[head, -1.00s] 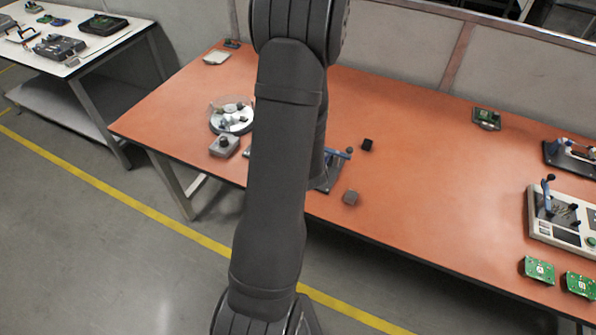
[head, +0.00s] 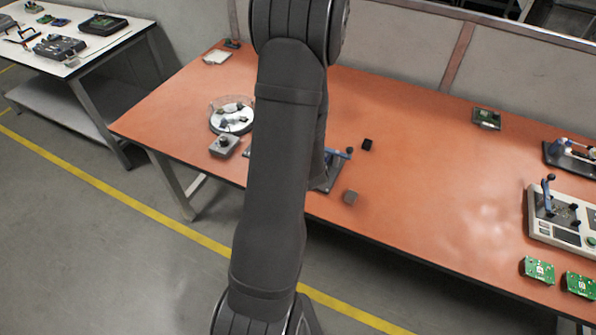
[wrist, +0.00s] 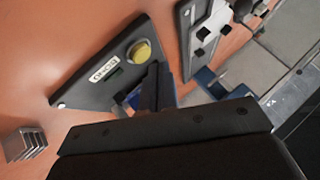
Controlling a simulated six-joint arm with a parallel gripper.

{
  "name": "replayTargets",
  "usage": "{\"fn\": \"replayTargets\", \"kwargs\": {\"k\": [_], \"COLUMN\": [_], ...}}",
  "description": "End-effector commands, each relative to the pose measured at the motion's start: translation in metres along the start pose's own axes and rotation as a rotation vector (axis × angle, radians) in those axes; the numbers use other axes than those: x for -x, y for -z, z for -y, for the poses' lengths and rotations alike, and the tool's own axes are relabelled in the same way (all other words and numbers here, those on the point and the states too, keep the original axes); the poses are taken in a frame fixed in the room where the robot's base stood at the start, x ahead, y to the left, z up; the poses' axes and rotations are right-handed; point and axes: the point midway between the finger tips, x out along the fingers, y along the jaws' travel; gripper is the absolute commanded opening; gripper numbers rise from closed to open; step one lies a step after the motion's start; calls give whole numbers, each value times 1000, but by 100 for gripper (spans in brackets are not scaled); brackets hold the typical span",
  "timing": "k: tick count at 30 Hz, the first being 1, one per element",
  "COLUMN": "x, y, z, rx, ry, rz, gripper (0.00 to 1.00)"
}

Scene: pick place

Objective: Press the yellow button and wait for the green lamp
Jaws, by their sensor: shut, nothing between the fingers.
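In the wrist view, the yellow button (wrist: 139,51) is a round cap on a dark panel (wrist: 85,87) with a white label. A small dark green spot (wrist: 114,71) sits beside the label; I cannot tell whether it is the lamp, and no bright green light shows. My gripper (wrist: 154,88) is shut and empty, its dark fingers low over the panel's edge, a little below the button in the picture. I cannot tell whether they touch anything.
A round dish (head: 232,118) and grey box (head: 224,145) are left. A control console (head: 562,215) stands right. The table's middle right is clear.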

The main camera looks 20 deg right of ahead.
Motion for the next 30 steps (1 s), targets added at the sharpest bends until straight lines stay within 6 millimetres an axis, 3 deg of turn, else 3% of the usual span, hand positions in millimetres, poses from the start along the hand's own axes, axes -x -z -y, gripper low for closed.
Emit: {"fn": "replayTargets", "kwargs": {"k": [30], "x": [-6], "y": [-4], "z": [-5], "rx": [0], "ry": [0], "rz": [0], "gripper": [0]}}
